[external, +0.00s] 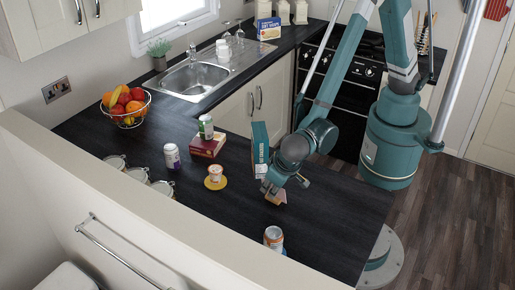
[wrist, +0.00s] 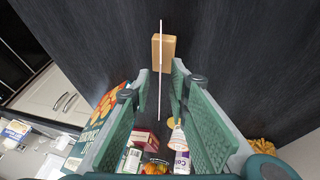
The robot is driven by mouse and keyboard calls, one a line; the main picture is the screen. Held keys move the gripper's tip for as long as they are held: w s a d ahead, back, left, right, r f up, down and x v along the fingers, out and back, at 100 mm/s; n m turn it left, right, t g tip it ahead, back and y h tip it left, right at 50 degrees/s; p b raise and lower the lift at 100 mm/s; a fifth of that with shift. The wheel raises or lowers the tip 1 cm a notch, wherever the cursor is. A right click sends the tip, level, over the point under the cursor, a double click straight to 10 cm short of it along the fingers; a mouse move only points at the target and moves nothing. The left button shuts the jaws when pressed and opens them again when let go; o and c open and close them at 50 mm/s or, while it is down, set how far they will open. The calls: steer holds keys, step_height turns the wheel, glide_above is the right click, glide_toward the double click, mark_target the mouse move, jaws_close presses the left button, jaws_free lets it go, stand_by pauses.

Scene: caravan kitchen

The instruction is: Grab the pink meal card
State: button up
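In the wrist view a thin pale upright sheet, seen edge-on (wrist: 161,27), stands at a small wooden block (wrist: 170,53) on the dark counter. It is probably the pink meal card, but its face does not show, so I cannot confirm the colour. My gripper (wrist: 160,74) is open, with one finger on each side of the sheet's line and a clear gap on both sides. In the external view my gripper (external: 273,190) is low over the counter, and a small pinkish-tan patch (external: 279,197) shows by its fingertips; the rest is hidden.
A teal food box (external: 260,142) stands close beside my wrist. A yellow coaster with a cup (external: 215,173), a purple-white can (external: 171,156) and a red box (external: 208,147) under a green can are to the left. An orange-topped jar (external: 273,237) stands in front.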

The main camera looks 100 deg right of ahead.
steer(key=shift+f, duration=0.15)
stand_by(0.4)
steer(key=shift+c, duration=0.5)
jaws_close()
